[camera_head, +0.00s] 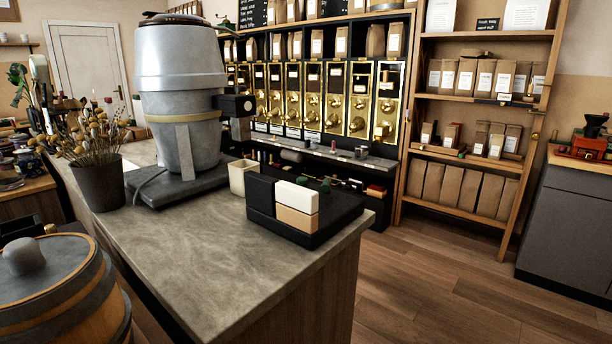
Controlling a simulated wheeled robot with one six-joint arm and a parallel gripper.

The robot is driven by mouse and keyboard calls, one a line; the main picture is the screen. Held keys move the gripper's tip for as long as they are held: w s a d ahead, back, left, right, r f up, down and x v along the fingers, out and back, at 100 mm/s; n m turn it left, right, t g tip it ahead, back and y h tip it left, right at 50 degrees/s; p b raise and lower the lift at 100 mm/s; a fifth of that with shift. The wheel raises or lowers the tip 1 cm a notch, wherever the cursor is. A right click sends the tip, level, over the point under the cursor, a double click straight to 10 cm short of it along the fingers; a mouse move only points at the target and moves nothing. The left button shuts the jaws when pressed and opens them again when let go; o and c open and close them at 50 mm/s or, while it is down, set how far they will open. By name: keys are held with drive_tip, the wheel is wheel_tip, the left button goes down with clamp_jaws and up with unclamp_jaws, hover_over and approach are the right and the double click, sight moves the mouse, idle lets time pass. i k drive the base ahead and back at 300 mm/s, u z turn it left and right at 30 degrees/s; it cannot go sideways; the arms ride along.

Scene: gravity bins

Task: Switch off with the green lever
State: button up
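No part of my gripper shows in the head view. I cannot pick out the green lever for certain. A small dark green piece (326,185) shows just behind the white and tan blocks (297,207) on the black tray (345,212), partly hidden by them. A thin green piece (226,24) sticks out beside the lid of the big grey urn (180,90). A red machine (583,146) at the far right has a dark green part (597,125) on top. Whether any of these is on or off does not show.
The stone counter (215,240) has clear room at its front. A pot of dried flowers (103,185) and a cream cup (242,177) flank the urn. A barrel (60,285) stands front left. Brass-fronted bins (309,97) line the back; wooden floor (440,285) is open at right.

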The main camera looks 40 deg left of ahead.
sight(326, 186)
drive_tip(key=u, duration=0.8)
drive_tip(key=i, duration=0.85)
drive_tip(key=u, duration=0.85)
